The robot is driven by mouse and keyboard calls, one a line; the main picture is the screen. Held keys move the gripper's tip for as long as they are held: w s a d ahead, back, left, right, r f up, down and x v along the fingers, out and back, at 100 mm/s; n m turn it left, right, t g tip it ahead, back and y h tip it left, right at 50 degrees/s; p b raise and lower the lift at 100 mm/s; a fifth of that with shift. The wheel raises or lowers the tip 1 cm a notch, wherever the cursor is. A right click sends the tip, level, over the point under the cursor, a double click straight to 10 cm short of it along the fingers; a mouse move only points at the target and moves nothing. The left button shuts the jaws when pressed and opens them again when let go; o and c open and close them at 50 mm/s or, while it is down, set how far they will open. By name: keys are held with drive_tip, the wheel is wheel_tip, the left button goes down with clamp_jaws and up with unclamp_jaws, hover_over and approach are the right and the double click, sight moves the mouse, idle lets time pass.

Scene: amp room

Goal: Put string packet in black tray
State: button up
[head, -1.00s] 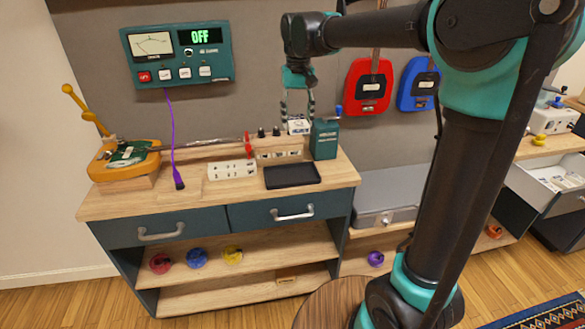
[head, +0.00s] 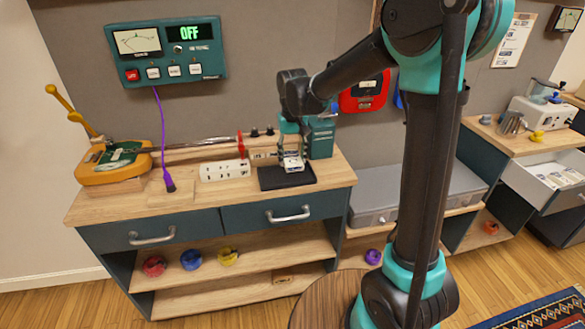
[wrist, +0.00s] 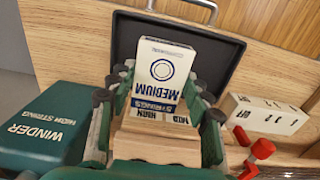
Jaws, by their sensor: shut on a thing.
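The string packet (wrist: 163,72) is a small white and dark blue box marked "MEDIUM STRINGS" in the wrist view. My gripper (wrist: 160,90) is shut on it, with a finger at each side. In the head view the packet (head: 292,164) hangs below my gripper (head: 291,152), over the black tray (head: 272,181). The tray is a shallow dark rectangle on the wooden bench top, and its rim also shows in the wrist view (wrist: 120,45). I cannot tell whether the packet touches the tray floor.
A green winder box (head: 320,138) stands just behind and right of the tray. A white socket block (head: 225,170) lies to its left, near a red clamp (head: 241,145). An orange device (head: 115,160) sits at the bench's left end. Bare wood lies in front of the tray.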

sight(293, 176)
drive_tip(key=shift+f, duration=2.2)
drive_tip(key=o, duration=1.2)
drive_tip(key=shift+f, duration=0.1)
drive_tip(key=shift+c, duration=0.2)
wheel_tip(293, 176, up, 12)
drive_tip(key=shift+r, duration=0.1)
drive_tip(key=s+d+f+m+t, duration=0.1)
drive_tip(key=s+d+f+t, duration=0.1)
drive_tip(key=s+d+f, duration=0.5)
drive_tip(key=s+d+f+m+t, duration=0.2)
drive_tip(key=s+d+f, duration=0.6)
drive_tip(key=s+d, duration=0.4)
drive_tip(key=d, duration=0.4)
drive_tip(key=shift+s+d, duration=0.15)
drive_tip(key=shift+d, duration=0.2)
